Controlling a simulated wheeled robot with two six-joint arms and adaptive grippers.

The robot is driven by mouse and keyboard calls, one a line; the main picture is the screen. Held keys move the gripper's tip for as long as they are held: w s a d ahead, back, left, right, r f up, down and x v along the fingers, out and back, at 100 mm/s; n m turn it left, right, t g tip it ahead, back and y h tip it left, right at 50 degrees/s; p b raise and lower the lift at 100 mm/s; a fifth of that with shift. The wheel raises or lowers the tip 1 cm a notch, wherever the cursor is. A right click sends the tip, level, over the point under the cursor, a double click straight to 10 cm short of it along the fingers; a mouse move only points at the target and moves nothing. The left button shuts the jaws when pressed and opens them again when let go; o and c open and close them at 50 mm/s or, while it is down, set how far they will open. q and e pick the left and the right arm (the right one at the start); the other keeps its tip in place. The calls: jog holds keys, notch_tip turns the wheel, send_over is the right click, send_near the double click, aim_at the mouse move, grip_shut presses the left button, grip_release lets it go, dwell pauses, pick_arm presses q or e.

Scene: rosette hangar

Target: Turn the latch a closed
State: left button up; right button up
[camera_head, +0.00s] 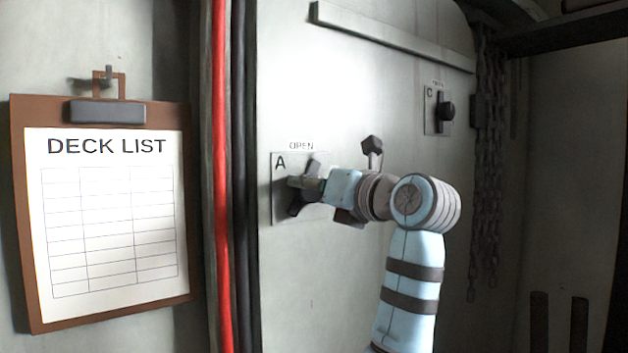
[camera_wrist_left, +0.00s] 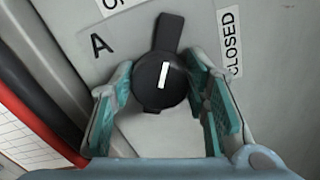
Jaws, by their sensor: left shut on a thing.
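Latch a is a dark knob with a lever on a plate marked A (camera_head: 281,208), under the word OPEN, in the head view. In the left wrist view the round knob of latch a (camera_wrist_left: 160,82) has a white stripe. Its lever points up, between the partly cut OPEN label (camera_wrist_left: 113,4) and the CLOSED label (camera_wrist_left: 229,43). My left gripper (camera_head: 305,183) is at the latch and hides part of it. In the left wrist view its teal-padded fingers (camera_wrist_left: 163,88) are shut on the knob from both sides. My right gripper is not in view.
Another dark knob (camera_head: 372,147) stands just above my wrist. Latch C (camera_head: 446,111) is further right on the grey panel. A red pipe (camera_head: 219,180), dark pipes and a clipboard (camera_head: 108,210) are at the left. Chains (camera_head: 489,150) hang at the right.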

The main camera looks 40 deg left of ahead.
pick_arm(q)
jog(key=m+p, duration=0.2)
jog(key=m, duration=0.7)
jog(key=shift+w+f+p, duration=0.1)
jog(key=shift+p, duration=0.2)
jog(key=shift+m, duration=1.4)
jog(key=o, duration=1.1)
jog(key=shift+f, duration=0.1)
jog(key=shift+o, duration=0.2)
